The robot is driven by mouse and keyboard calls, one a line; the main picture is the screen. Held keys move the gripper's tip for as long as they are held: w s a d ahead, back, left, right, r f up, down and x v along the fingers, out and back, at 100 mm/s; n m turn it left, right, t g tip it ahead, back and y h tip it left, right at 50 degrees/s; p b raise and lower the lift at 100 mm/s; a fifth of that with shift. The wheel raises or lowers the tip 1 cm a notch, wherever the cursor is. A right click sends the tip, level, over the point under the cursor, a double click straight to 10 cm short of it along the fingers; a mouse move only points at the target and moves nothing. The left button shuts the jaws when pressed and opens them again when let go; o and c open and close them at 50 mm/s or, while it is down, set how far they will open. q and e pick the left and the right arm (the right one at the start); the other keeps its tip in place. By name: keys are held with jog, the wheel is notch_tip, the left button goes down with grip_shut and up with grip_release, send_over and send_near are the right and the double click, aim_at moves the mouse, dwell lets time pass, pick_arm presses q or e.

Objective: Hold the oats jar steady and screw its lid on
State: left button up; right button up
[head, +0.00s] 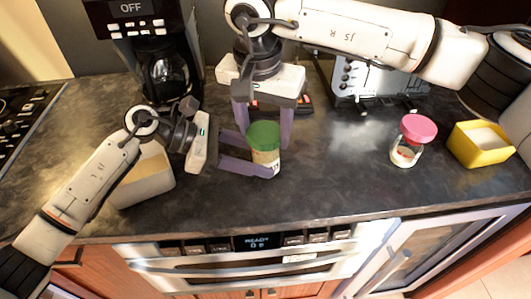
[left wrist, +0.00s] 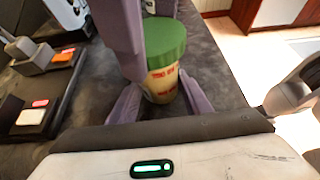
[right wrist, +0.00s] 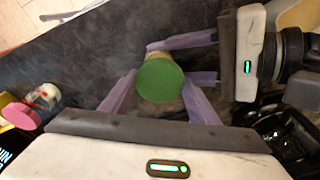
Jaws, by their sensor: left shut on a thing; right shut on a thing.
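The oats jar (head: 267,159) is a pale jar with red print, standing upright on the dark counter. Its green lid (head: 264,133) sits on top of the jar; it also shows in the left wrist view (left wrist: 166,40) and from above in the right wrist view (right wrist: 160,82). I cannot tell how tightly it is threaded. My left gripper (head: 258,154) is shut on the jar's body from the left, low down. My right gripper (head: 264,137) reaches down from above, its fingers on either side of the lid, shut on it. The right gripper's finger hides part of the lid in the left wrist view.
A pink-lidded jar (head: 407,151) and a yellow container (head: 481,146) stand to the right. A cream box (head: 147,180) is under my left arm. A coffee maker (head: 150,45) and toaster (head: 365,80) stand behind. The microwave drawer (head: 255,262) is below the counter's front edge.

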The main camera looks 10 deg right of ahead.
jog(key=m, duration=0.4)
jog(key=shift+d+f+m+g+h, duration=0.1)
jog(key=shift+d+m+g+h, duration=0.05)
jog(key=shift+m+g+h, duration=0.2)
jog(key=m, duration=0.5)
jog(key=shift+g, duration=0.25)
jog(key=o, duration=1.1)
jog(key=shift+r, duration=2.6)
